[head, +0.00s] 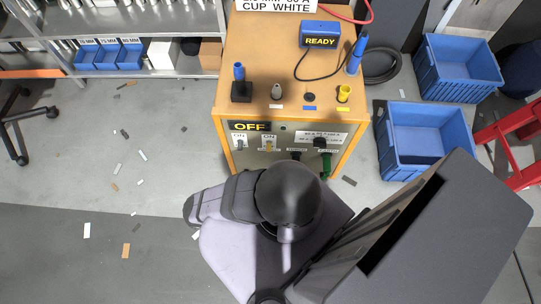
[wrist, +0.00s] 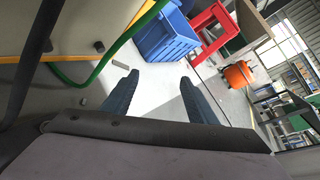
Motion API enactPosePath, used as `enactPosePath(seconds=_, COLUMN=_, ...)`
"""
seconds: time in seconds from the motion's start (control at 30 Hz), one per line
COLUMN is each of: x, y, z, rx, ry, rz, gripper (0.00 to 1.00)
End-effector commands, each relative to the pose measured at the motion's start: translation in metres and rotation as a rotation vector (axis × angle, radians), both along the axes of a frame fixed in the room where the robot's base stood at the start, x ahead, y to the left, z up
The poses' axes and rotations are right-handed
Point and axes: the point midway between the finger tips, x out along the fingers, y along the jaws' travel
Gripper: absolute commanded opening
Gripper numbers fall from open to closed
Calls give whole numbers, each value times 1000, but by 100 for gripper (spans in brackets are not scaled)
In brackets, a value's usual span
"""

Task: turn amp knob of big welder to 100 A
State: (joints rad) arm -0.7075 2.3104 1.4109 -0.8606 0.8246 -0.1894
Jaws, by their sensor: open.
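The big welder (head: 262,55) is an orange cabinet with a grey front panel and a display reading "OFF". A black round knob (head: 320,142) sits on the right of its front panel, under a white label too small to read fully; I cannot tell its setting. My gripper (wrist: 158,86) is open and empty in the wrist view, its two dark fingers apart over the floor, right of the welder's edge and a green hose (wrist: 98,75). In the head view my own arm hides the gripper and part of the panel's lower side.
Blue crates (head: 428,132) stand on the floor to the right, beside a red stool (head: 512,130). Plugs and a blue "READY" box (head: 320,36) with a cable lie on the welder's top. Shelves (head: 140,60) stand at the back left. The left floor is mostly clear, with small scraps.

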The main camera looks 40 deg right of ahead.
Motion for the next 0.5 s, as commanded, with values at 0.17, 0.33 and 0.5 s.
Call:
enactPosePath(seconds=0.17, x=19, y=26, z=14, rx=28, ry=-75, rz=-60, gripper=53)
enactPosePath(seconds=0.33, x=36, y=46, z=29, rx=44, ry=-123, rz=-112, gripper=53)
enactPosePath(seconds=0.5, x=53, y=66, z=45, rx=60, ry=-170, rz=-164, gripper=53)
